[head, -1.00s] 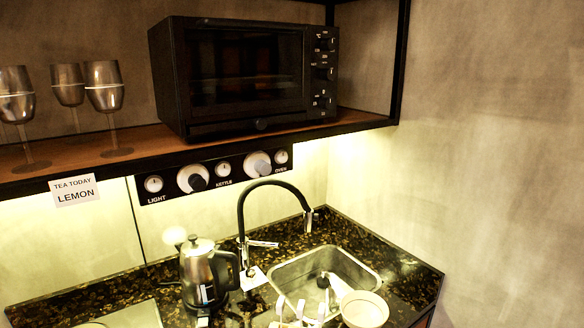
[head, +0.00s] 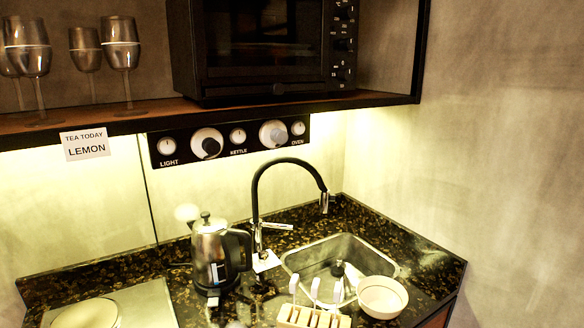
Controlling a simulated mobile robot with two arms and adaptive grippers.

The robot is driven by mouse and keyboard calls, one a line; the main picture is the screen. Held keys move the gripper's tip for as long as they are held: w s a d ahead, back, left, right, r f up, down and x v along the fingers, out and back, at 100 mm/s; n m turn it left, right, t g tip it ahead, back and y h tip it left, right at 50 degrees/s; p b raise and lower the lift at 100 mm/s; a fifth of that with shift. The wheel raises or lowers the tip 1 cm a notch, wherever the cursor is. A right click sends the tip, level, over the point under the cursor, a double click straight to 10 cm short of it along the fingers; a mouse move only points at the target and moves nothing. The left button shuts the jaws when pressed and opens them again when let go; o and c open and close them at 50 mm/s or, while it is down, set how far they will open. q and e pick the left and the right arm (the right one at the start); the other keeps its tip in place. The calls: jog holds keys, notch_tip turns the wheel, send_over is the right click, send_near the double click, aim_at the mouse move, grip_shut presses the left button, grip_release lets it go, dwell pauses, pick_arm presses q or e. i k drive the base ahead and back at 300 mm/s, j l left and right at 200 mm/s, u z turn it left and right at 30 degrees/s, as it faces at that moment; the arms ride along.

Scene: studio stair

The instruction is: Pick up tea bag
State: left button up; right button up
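I cannot make out a tea bag for certain. A pale slotted holder (head: 287,313) stands at the bottom edge of the head view, in front of the sink. Several white upright pieces (head: 315,290) rise at it; I cannot tell what they are. A small white piece (head: 266,262) lies at the base of the tap. A sign (head: 86,145) under the shelf reads "TEA TODAY LEMON". Neither of my grippers is in view.
A steel kettle (head: 209,252) stands left of the sink (head: 372,257). A white bowl (head: 383,298) sits at the sink's front right. A pale round thing (head: 86,314) lies at lower left. An oven (head: 262,45) and glasses (head: 121,42) stand on the shelf above.

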aim_at(294, 283)
jog(key=i+l+u, duration=0.3)
jog(key=l+u, duration=0.25)
jog(key=l, duration=0.25)
jog(key=i+l+u, duration=0.15)
jog(key=l+u, duration=0.15)
jog(key=l, duration=0.2)
jog(key=l+u, duration=0.3)
jog(key=l, duration=0.15)
